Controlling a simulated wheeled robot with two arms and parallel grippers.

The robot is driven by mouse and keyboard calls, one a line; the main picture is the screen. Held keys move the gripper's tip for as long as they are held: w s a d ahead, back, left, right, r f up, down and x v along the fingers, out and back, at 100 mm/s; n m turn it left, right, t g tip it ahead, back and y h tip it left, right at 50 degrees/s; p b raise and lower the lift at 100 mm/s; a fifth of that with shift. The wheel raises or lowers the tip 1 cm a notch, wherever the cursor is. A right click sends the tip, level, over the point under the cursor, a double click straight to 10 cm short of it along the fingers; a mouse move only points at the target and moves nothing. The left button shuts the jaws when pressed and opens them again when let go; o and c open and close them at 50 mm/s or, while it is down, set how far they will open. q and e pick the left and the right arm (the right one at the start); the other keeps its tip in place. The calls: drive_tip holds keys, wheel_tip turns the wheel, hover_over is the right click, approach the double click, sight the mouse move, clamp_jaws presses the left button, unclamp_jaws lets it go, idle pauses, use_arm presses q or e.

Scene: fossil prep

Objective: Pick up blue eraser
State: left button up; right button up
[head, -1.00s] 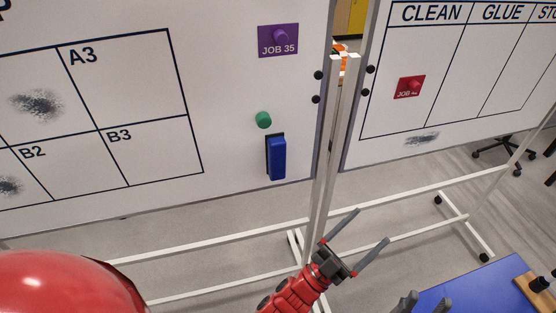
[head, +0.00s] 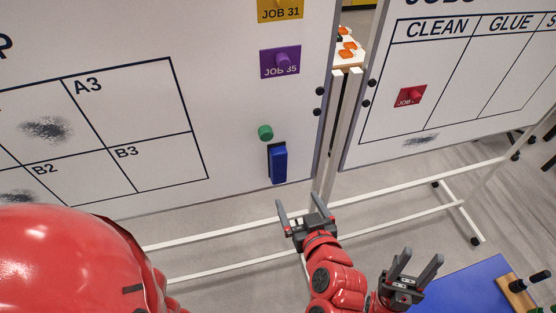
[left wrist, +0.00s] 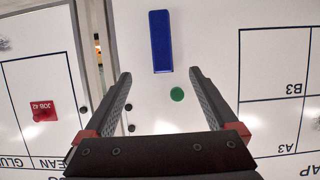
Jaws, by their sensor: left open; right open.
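The blue eraser (head: 278,164) is upright on the left whiteboard, low near its right edge, just below a green round magnet (head: 265,132). My left gripper (head: 299,200) is open and empty, below the eraser and apart from it in the head view. In the left wrist view, which is upside down, the eraser (left wrist: 161,42) lies beyond the gap between the open fingers (left wrist: 160,76), and the green magnet (left wrist: 177,94) shows between them. My right gripper (head: 421,256) is open and empty, lower right, near the blue table.
The left whiteboard (head: 225,110) carries a purple JOB 35 card (head: 279,67) above the magnet. White frame posts (head: 340,125) stand right of the eraser, then a second whiteboard (head: 440,100). A blue table (head: 455,290) with a wooden rack (head: 518,295) is at lower right.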

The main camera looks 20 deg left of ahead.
use_arm(q)
approach(280, 170)
drive_tip(key=p+x, duration=0.1)
drive_tip(key=x, duration=0.2)
drive_tip(key=p+x, duration=0.1)
drive_tip(key=shift+w+a+r+p, duration=0.15)
drive_tip(key=shift+a+r+p, duration=0.05)
drive_tip(key=shift+a+p, duration=0.15)
drive_tip(key=p+x, duration=0.3)
drive_tip(key=x, duration=0.1)
drive_tip(key=shift+w+f+p, duration=0.3)
drive_tip(key=shift+f+p, duration=0.1)
drive_tip(key=shift+w+a+f, duration=0.2)
drive_tip(key=shift+w+f, duration=0.05)
clamp_jaws()
drive_tip(key=shift+d, duration=0.1)
